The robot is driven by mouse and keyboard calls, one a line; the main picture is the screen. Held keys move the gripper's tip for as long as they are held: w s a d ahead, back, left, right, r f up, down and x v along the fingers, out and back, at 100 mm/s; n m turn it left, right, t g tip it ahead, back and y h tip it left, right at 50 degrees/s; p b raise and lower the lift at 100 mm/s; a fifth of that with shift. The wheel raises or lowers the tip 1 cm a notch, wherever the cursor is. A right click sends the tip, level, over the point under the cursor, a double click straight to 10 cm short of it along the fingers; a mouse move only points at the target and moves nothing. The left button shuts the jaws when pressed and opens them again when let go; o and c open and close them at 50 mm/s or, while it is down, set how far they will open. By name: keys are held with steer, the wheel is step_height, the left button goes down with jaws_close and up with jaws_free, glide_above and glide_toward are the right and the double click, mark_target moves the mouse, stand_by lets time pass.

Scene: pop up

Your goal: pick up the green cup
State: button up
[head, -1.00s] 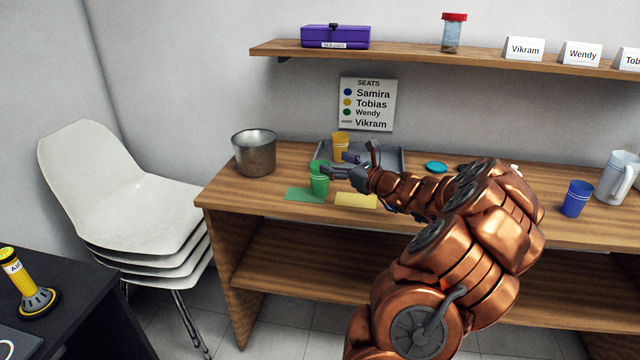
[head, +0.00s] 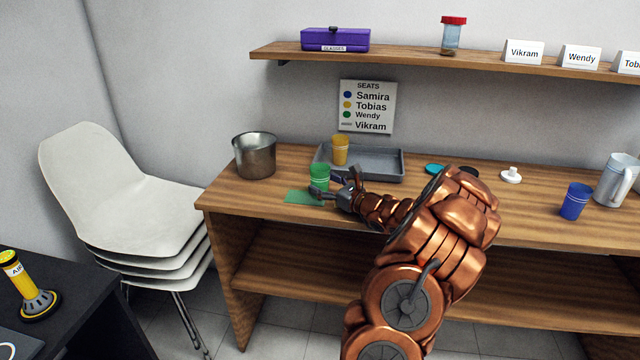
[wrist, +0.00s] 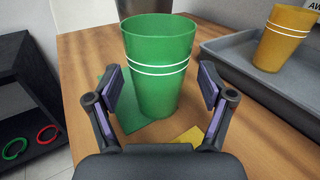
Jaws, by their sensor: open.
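In the wrist view the green cup (wrist: 160,65) is large and central, with two white bands. My gripper (head: 334,186) is at the cup's near right side, low over the table. In the wrist view my gripper (wrist: 165,100) is open, with one finger pad to each side of the cup's near part. Gaps show between pads and cup.
A grey tray (head: 380,174) with a yellow cup (head: 340,150) lies behind my gripper. A metal pot (head: 254,156) stands left. A blue cup (head: 576,201) and a pitcher (head: 617,180) stand far right. A shelf (head: 430,57) hangs above.

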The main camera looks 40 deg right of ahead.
mark_target(316, 179)
steer(key=shift+w+a, duration=0.1)
steer(key=shift+w, duration=1.55)
steer(key=c, duration=1.3)
steer(key=shift+r, duration=0.1)
steer(key=shift+c, duration=0.2)
